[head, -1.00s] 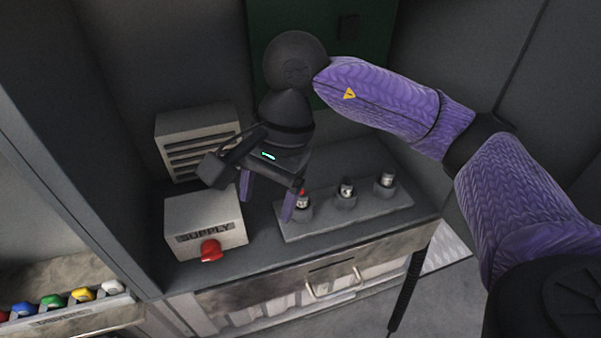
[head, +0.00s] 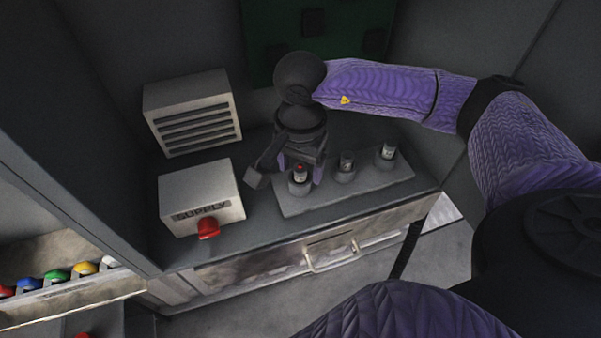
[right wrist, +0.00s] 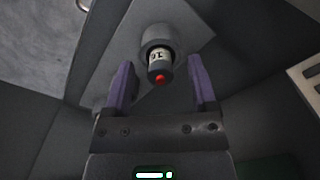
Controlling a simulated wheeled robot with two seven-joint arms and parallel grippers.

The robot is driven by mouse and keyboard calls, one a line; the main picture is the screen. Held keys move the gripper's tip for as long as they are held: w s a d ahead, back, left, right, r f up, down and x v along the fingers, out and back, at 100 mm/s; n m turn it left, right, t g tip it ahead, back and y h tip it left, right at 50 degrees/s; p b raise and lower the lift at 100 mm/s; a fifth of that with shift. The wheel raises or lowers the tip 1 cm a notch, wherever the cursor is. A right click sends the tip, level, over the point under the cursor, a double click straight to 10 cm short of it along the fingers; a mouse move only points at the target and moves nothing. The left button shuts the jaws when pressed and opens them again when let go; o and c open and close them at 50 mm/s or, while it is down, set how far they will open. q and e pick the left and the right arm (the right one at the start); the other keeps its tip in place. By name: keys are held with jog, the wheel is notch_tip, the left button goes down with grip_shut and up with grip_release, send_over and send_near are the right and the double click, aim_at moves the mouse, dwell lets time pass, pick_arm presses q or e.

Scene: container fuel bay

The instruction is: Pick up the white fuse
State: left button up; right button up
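A grey holder (head: 290,208) on the bench carries three upright cylinders with white labels. The left cylinder (head: 300,174) has a red tip; the middle cylinder (head: 346,162) and right cylinder (head: 388,152) have tips whose colour I cannot tell. A white-topped piece (head: 109,262) sits at the right end of a coloured row at lower left. My right gripper (head: 301,172) is open at the red-tipped cylinder. In the right wrist view the gripper (right wrist: 160,85) has its fingers apart, with the red-tipped cylinder (right wrist: 159,62) between and beyond them, apparently untouched. My left gripper is out of view.
A grey SUPPLY box (head: 200,195) with a red knob (head: 208,228) stands left of the holder. A louvred box (head: 190,110) is behind it. A drawer handle (head: 335,255) projects from the bench front. Walls close in the left and back.

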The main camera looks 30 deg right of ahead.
grip_shut()
jog(key=shift+r, duration=0.1)
notch_tip(320, 180, up, 9)
jog(key=shift+r+b, duration=0.1)
jog(key=shift+b, duration=0.25)
notch_tip(320, 180, up, 7)
jog(key=p, duration=0.5)
send_over(300, 167)
jog(key=shift+r+b, duration=0.1)
jog(key=shift+b, duration=0.2)
